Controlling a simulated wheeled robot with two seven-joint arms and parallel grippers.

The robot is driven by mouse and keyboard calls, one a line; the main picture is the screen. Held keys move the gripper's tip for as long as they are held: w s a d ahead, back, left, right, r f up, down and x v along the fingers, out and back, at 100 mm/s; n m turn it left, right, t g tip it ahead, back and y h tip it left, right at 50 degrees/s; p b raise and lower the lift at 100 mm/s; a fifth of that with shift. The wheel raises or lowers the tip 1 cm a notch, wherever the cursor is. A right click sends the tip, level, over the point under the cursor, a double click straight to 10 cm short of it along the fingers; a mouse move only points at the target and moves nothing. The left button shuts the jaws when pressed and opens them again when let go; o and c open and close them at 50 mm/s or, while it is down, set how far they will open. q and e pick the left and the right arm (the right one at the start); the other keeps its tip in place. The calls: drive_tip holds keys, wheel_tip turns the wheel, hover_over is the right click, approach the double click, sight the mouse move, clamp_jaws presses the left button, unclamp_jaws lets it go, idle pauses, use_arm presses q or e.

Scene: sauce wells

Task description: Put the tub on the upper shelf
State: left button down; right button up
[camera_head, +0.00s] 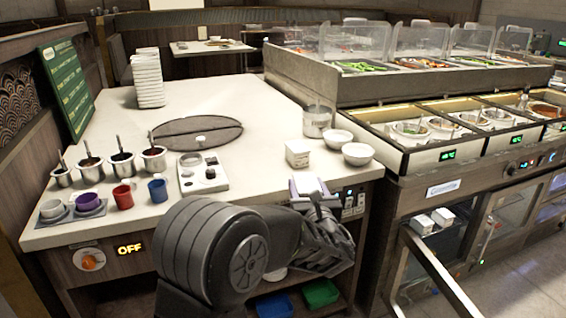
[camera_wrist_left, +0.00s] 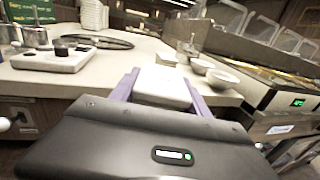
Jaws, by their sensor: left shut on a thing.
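A white tub (camera_wrist_left: 165,86) is held between the purple fingers of my left gripper (camera_wrist_left: 163,92) in the left wrist view. In the head view my left gripper (camera_head: 309,188) is at the table's front edge, with the held tub (camera_head: 308,184) partly hidden by it. Two white tubs (camera_head: 422,224) (camera_head: 443,217) sit inside the open cabinet under the counter, on its upper level. Another white tub (camera_head: 298,153) stands on the table just beyond my gripper. My right gripper is not in view.
The open cabinet door (camera_head: 440,272) juts out toward the front right. Two white bowls (camera_head: 357,154) (camera_head: 337,139) and a clear container (camera_head: 317,121) stand near the table's right edge. Green (camera_head: 320,293) and blue (camera_head: 273,305) trays lie low under the table.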

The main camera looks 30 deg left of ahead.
use_arm(q)
drive_tip(key=s+d+f+m+t+h+p, duration=0.1)
drive_tip(key=s+d+f+m+h+p, duration=0.15)
drive_tip(key=d, duration=0.55)
drive_tip(key=s+d+f+m+t+h+p, duration=0.15)
drive_tip(key=d+f, duration=0.25)
drive_tip(key=d, duration=0.5)
drive_tip(key=s+d+r+n+g+y+p, duration=0.1)
drive_tip(key=s+n+g+y+p, duration=0.4)
drive_tip(key=s+p, duration=0.6)
drive_tip(key=shift+s+n+y, duration=0.3)
drive_tip(key=shift+n+y, duration=0.2)
drive_tip(key=shift+n, duration=0.1)
drive_tip(key=shift+d, duration=0.15)
